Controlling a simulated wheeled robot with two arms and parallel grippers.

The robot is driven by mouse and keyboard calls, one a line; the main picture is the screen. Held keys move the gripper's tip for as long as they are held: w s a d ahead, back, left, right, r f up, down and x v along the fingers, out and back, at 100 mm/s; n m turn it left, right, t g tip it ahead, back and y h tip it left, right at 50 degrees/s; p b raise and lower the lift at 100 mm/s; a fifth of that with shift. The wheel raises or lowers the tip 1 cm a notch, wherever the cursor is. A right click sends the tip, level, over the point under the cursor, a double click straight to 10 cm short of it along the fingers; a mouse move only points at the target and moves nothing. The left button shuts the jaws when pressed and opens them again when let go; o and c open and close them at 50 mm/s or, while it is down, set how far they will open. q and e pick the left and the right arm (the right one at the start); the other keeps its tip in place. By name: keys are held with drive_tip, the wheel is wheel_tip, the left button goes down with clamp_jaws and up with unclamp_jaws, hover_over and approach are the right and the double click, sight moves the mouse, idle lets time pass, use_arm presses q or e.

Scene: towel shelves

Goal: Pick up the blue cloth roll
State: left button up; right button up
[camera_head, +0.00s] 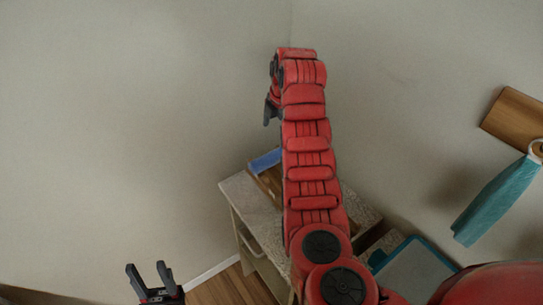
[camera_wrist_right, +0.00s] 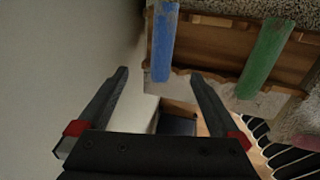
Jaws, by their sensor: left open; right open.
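The blue cloth roll (camera_head: 265,160) lies at the back of the shelf unit, partly hidden behind my right arm. In the right wrist view the blue roll (camera_wrist_right: 164,42) lies on a wooden tray (camera_wrist_right: 212,38), beside a green roll (camera_wrist_right: 265,58). My right gripper (camera_wrist_right: 160,74) is open and empty. The near end of the blue roll shows between its fingertips in that view, but I cannot tell the gap in depth. In the head view my right gripper (camera_head: 270,112) is above the blue roll, mostly hidden. My left gripper (camera_head: 149,270) is open and empty, low at left.
The speckled shelf unit (camera_head: 245,195) stands in the wall corner. A teal towel (camera_head: 495,202) hangs below a wooden board (camera_head: 513,116) on the right wall. A blue-rimmed container (camera_head: 415,272) is at lower right. Wooden floor (camera_head: 228,287) shows left of the unit.

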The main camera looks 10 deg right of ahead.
drive_tip(key=b, duration=0.2)
hover_over(273, 153)
drive_tip(key=s, duration=0.2)
drive_tip(key=x, duration=0.6)
drive_tip(key=shift+s+d+f, duration=0.2)
drive_tip(key=shift+s, duration=0.15)
drive_tip(key=shift+w+a+f+p, duration=0.15)
drive_tip(key=shift+a+f+p, duration=0.05)
drive_tip(key=shift+f+p, duration=0.5)
drive_tip(key=p+x, duration=0.1)
drive_tip(key=x, duration=0.1)
drive_tip(key=d+p+x, duration=0.1)
drive_tip(key=x, duration=0.1)
drive_tip(key=shift+p, duration=0.3)
drive_tip(key=shift+x, duration=0.85)
drive_tip(key=c, duration=1.5)
drive_tip(key=shift+o, duration=0.2)
drive_tip(key=shift+r, duration=0.15)
drive_tip(key=b+v, duration=0.1)
drive_tip(key=v, duration=0.2)
drive_tip(key=w+b+v, duration=0.1)
drive_tip(key=v, duration=0.2)
drive_tip(key=w+b+v, duration=0.1)
drive_tip(key=v, duration=0.2)
drive_tip(key=shift+s+a+r, duration=0.15)
drive_tip(key=shift+a+r, duration=0.3)
drive_tip(key=shift+r, duration=0.05)
